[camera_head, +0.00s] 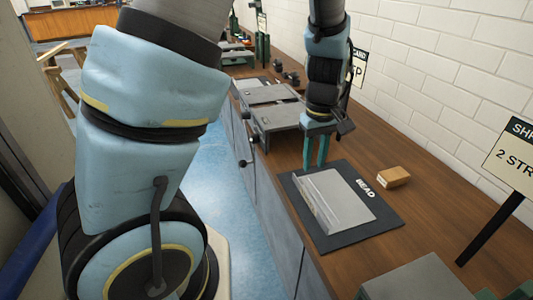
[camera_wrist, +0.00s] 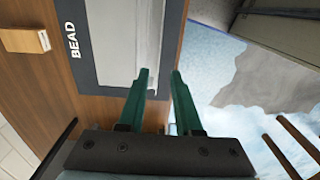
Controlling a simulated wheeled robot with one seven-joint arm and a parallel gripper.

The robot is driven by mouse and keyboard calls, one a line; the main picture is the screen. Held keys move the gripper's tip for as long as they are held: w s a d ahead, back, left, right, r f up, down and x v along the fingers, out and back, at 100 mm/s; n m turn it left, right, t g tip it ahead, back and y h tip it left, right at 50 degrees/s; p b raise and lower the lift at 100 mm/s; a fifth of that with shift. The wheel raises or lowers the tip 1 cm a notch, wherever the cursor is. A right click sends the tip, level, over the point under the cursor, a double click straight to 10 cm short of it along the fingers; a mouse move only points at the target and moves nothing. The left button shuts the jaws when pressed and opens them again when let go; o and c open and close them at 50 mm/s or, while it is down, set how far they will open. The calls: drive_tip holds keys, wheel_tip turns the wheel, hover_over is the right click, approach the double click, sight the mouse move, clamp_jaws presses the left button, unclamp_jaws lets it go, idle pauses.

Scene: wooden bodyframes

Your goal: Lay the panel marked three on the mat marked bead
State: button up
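A flat light-grey panel (camera_head: 335,200) lies on the dark mat (camera_head: 388,218) whose white lettering reads BEAD. I cannot make out a number on the panel. In the wrist view the panel (camera_wrist: 112,35) lies flat within the mat (camera_wrist: 82,77), with BEAD beside it. My gripper (camera_head: 315,166) points down near the far edge of the mat.
A small wooden block (camera_head: 394,177) sits on the counter right of the mat. Grey panel-like pieces (camera_head: 274,117) lie behind my gripper. A sign on a black post (camera_head: 490,228) and a grey box (camera_head: 418,280) stand at the near right. The counter's front edge is close left of the mat.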

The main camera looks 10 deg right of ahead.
drive_tip(key=a+r+m, duration=0.1)
drive_tip(key=a+r, duration=0.2)
drive_tip(key=a, duration=0.9)
drive_tip(key=w+a+r+m+t, duration=0.1)
drive_tip(key=a+r+m, duration=0.1)
drive_tip(key=a, duration=1.1)
drive_tip(key=shift+w+a+r+t, duration=0.15)
drive_tip(key=shift+r+t, duration=0.15)
drive_tip(key=shift+r, duration=0.2)
